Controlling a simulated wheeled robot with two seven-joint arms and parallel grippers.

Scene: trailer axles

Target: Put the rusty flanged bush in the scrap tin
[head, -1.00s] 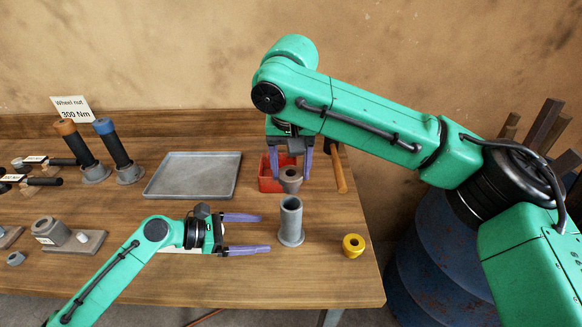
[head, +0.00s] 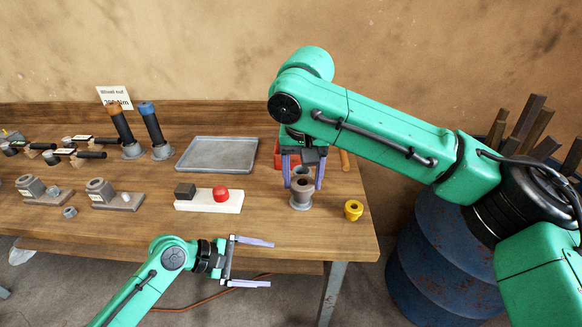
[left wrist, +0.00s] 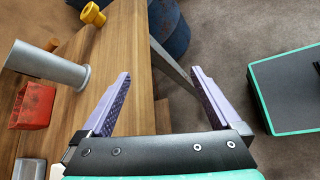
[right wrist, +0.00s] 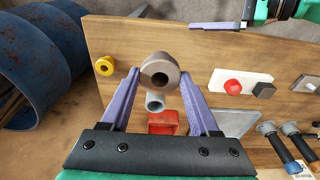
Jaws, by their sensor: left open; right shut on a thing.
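The rusty flanged bush (head: 302,184) is a brown-grey ring with a central hole. My right gripper (head: 303,187) is shut on it, above the bench. The bush fills the gap between the fingertips in the right wrist view (right wrist: 160,73). A grey flanged tube (head: 301,203) stands upright just below or behind the bush; the exact gap is unclear. The red tin (head: 278,152), likely the scrap tin, is partly hidden behind my right gripper. It also shows in the left wrist view (left wrist: 32,105). My left gripper (head: 271,264) is open and empty beyond the bench's front edge.
A yellow flanged bush (head: 354,210) stands near the bench's right end. An empty grey tray (head: 217,154) lies left of the red tin. A white board (head: 208,204) carries a dark block and a red knob. Blue barrels (head: 440,250) stand right of the bench.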

